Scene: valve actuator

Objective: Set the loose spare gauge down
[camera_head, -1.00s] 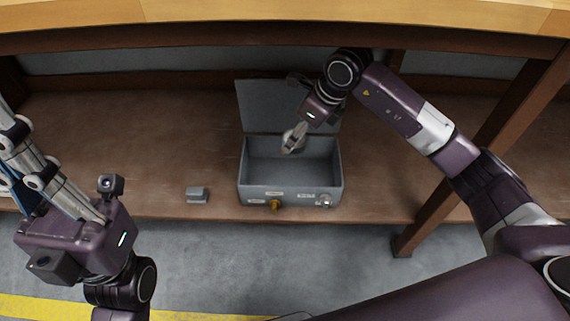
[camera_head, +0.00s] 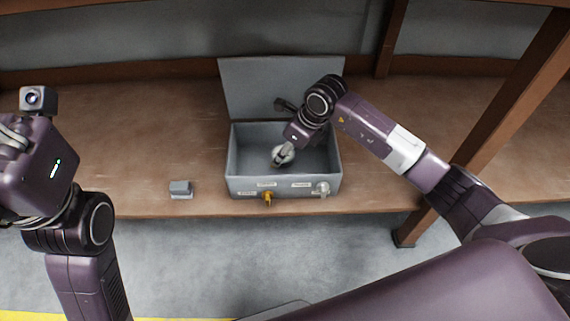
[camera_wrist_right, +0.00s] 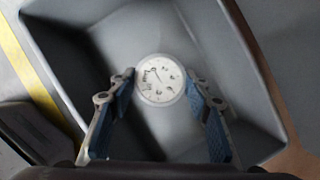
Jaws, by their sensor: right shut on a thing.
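The loose spare gauge is a round white dial (camera_wrist_right: 160,79) with a grey rim, face toward the camera in the right wrist view. My right gripper (camera_wrist_right: 160,80) is shut on it, with one finger on each side. In the head view the right gripper (camera_head: 279,160) points down inside the open grey box (camera_head: 234,188), and the gauge (camera_head: 287,154) shows partly behind the fingers. I cannot tell whether the gauge touches the box floor. My left gripper (camera_head: 10,138) is at the left edge, its fingertips cut off.
The box's lid (camera_head: 250,85) stands open at the back. A small grey block (camera_head: 181,189) lies left of the box on the brown shelf (camera_head: 130,150). The shelf is clear around them.

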